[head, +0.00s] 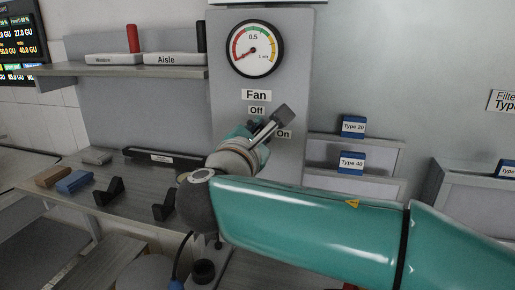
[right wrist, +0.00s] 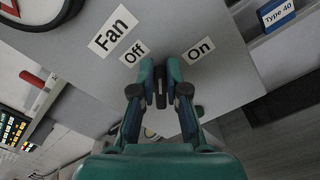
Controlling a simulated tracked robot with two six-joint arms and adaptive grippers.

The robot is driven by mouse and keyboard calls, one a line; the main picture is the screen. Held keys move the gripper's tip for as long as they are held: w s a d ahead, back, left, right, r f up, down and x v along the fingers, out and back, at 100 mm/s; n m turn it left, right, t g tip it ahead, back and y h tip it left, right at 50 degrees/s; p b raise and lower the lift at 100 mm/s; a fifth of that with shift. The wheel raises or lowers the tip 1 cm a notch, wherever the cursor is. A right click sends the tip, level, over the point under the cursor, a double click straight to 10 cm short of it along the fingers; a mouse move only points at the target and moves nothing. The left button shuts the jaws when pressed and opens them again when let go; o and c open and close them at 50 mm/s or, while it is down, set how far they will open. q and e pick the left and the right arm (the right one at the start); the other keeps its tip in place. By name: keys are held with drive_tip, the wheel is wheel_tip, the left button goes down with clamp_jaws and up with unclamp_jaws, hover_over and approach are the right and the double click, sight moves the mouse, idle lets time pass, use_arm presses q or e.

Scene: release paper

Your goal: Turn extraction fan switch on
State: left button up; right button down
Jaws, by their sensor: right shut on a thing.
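The fan switch shows in the right wrist view as a dark lever (right wrist: 160,92) between my right fingertips. My right gripper (right wrist: 160,78) is shut on it, with one finger on each side. In the head view the right gripper (head: 267,128) is at the grey panel (head: 225,80), under the "Fan" label (head: 256,95). A dark block end (head: 284,115) sticks out up and right there, near the "On" label (head: 284,133). The "Off" label (head: 257,110) is just above. The lever's base is hidden by the gripper. My left gripper is not in view.
A round gauge (head: 254,49) sits above on the panel. Shelves with blue "Type 20" (head: 353,126) and "Type 40" (head: 351,162) boxes are to the right. A shelf (head: 130,71) and a bench (head: 120,185) with small blocks are to the left.

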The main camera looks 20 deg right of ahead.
drive_tip(key=shift+s+d+f+m+b, duration=0.15)
drive_tip(key=shift+f+m+b, duration=0.25)
drive_tip(key=shift+m+b, duration=1.3)
drive_tip(key=shift+d+f+m+b, duration=0.15)
drive_tip(key=shift+f+m+b, duration=0.2)
drive_tip(key=shift+m+b, duration=1.35)
drive_tip(key=shift+s+d+f+m+b, duration=0.15)
drive_tip(key=shift+f+m+b, duration=0.25)
drive_tip(key=shift+m+b, duration=1.3)
drive_tip(key=shift+w, duration=0.1)
drive_tip(key=c, duration=1.2)
unclamp_jaws()
drive_tip(key=shift+r, duration=0.1)
drive_tip(key=v, duration=1.2)
